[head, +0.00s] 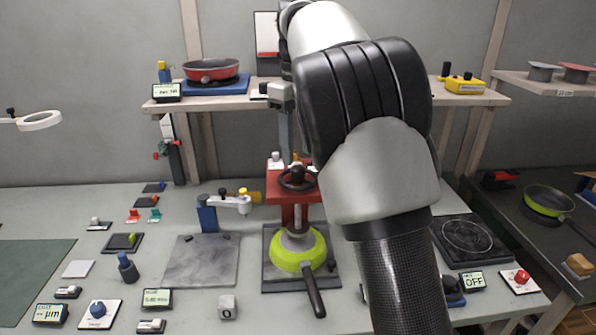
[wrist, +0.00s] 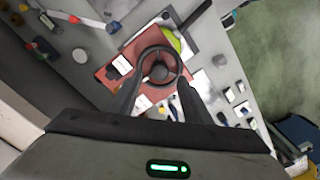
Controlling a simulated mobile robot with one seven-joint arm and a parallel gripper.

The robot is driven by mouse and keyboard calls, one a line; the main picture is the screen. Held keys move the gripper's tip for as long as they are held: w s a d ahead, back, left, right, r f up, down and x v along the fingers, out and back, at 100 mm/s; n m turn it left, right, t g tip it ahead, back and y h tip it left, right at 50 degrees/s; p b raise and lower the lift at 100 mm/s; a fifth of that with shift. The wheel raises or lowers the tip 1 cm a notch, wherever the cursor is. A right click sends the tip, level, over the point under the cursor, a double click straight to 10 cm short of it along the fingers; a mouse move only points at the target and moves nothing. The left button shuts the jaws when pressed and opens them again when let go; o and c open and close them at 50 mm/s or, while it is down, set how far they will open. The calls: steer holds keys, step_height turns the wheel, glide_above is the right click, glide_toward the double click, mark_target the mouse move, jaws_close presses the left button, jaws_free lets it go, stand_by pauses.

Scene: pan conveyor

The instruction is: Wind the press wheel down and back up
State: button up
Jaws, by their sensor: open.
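The press wheel (head: 298,178) is a black spoked handwheel on top of the red press (head: 280,193), at the middle of the bench. In the wrist view the wheel (wrist: 146,53) lies face-on, just ahead of my gripper (wrist: 160,80). The two dark fingers are apart, one toward each side of the wheel, with nothing held. Whether they touch the rim cannot be told. A green pan (head: 318,252) sits under the press's ram, handle toward the front. In the head view my arm hides the area right of the press, and my fingers cannot be made out clearly.
A shelf (head: 222,103) behind holds a red pan (head: 211,70) and a yellow box (head: 465,86). A small white-and-blue arm fixture (head: 229,204) stands left of the press. A dark hotplate (head: 467,239) lies right. Several small tools and displays cover the left bench.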

mark_target(298, 168)
steer(key=shift+f+b, duration=0.45)
steer(key=shift+f, duration=1.65)
steer(key=c, duration=1.1)
steer(key=shift+r, duration=0.1)
steer(key=shift+p, duration=0.3)
